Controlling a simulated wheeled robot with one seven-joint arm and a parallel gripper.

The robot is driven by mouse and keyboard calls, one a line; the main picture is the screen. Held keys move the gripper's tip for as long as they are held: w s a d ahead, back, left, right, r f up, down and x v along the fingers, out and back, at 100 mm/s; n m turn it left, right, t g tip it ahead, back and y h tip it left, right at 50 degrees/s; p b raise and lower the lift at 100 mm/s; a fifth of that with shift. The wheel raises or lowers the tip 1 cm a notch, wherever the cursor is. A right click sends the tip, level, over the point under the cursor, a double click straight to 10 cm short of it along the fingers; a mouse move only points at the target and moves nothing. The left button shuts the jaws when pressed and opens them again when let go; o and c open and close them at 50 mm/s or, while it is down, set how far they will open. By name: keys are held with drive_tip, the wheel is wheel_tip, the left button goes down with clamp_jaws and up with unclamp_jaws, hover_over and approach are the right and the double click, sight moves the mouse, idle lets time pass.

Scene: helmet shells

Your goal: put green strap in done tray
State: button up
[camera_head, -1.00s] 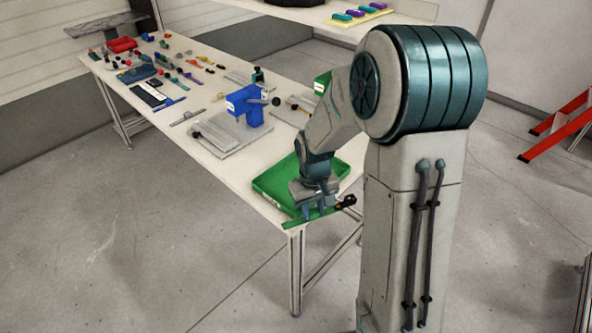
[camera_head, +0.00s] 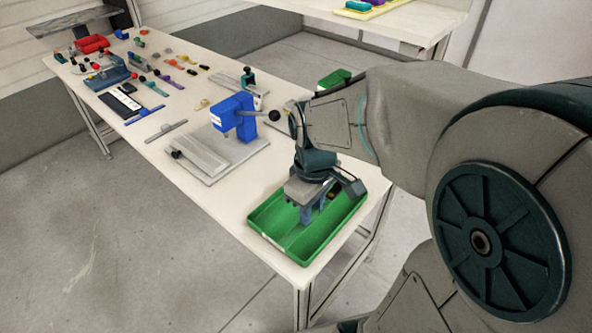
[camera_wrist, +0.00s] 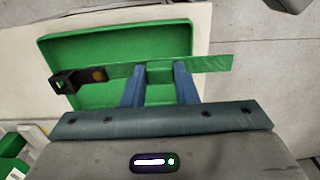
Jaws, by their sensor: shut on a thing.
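The green strap (camera_wrist: 213,63) runs across between the fingers of my gripper (camera_wrist: 160,75) in the wrist view. It has a black buckle (camera_wrist: 66,82) at its left end. My gripper is shut on the strap, above the green tray (camera_wrist: 110,38). In the wrist view the strap's right end reaches past the tray's edge. In the head view my gripper (camera_head: 306,215) points down over the tray (camera_head: 272,238), and the strap is mostly hidden. I cannot tell whether the strap touches the tray floor.
A blue press (camera_head: 236,115) on a grey plate stands on the white table (camera_head: 190,185) behind the tray. Several small coloured parts and a red bin (camera_head: 92,43) are at the far end. Another green bin (camera_head: 335,79) is at the back right. The tray sits near the table's end.

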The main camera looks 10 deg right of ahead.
drive_tip(key=w+d+f, duration=0.1)
drive_tip(key=w+f, duration=0.1)
drive_tip(key=w, duration=0.1)
drive_tip(key=w+d+f, duration=0.1)
drive_tip(key=w+f, duration=0.1)
drive_tip(key=w, duration=0.1)
drive_tip(key=w+d+f, duration=0.1)
drive_tip(key=w+f, duration=0.1)
drive_tip(key=w, duration=0.2)
drive_tip(key=shift+f, duration=0.15)
drive_tip(key=shift+s+f, duration=0.1)
drive_tip(key=shift+f, duration=1.85)
drive_tip(key=shift+f, duration=0.15)
drive_tip(key=o, duration=0.9)
drive_tip(key=shift+o, duration=0.2)
